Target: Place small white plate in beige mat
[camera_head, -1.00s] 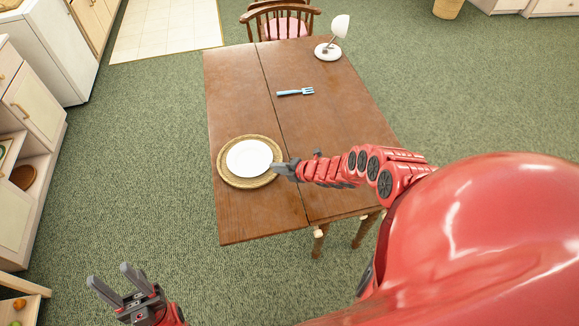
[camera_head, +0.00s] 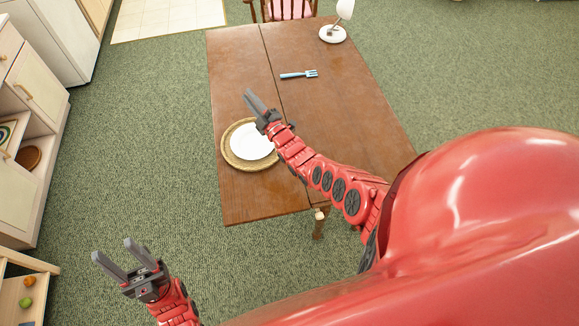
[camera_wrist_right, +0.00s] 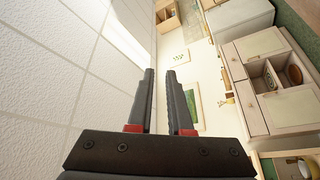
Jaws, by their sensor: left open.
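The small white plate (camera_head: 252,141) lies flat on the round beige woven mat (camera_head: 229,155), inside its rim, near the front left end of the wooden table (camera_head: 255,195). My right gripper (camera_head: 254,102) is above the table beside the plate's far right edge. Its wrist covers part of the plate and mat rim. In the right wrist view, the right gripper's fingers (camera_wrist_right: 161,72) stand apart with nothing between them. My left gripper (camera_head: 112,249) is open and empty over the carpet, left of the table.
A blue fork (camera_head: 299,74) lies mid-table. A white lamp (camera_head: 333,34) stands at the far right of the table, and a wooden chair (camera_head: 290,8) is behind it. A cabinet (camera_head: 30,110) is at the left. The table's right half is mostly clear.

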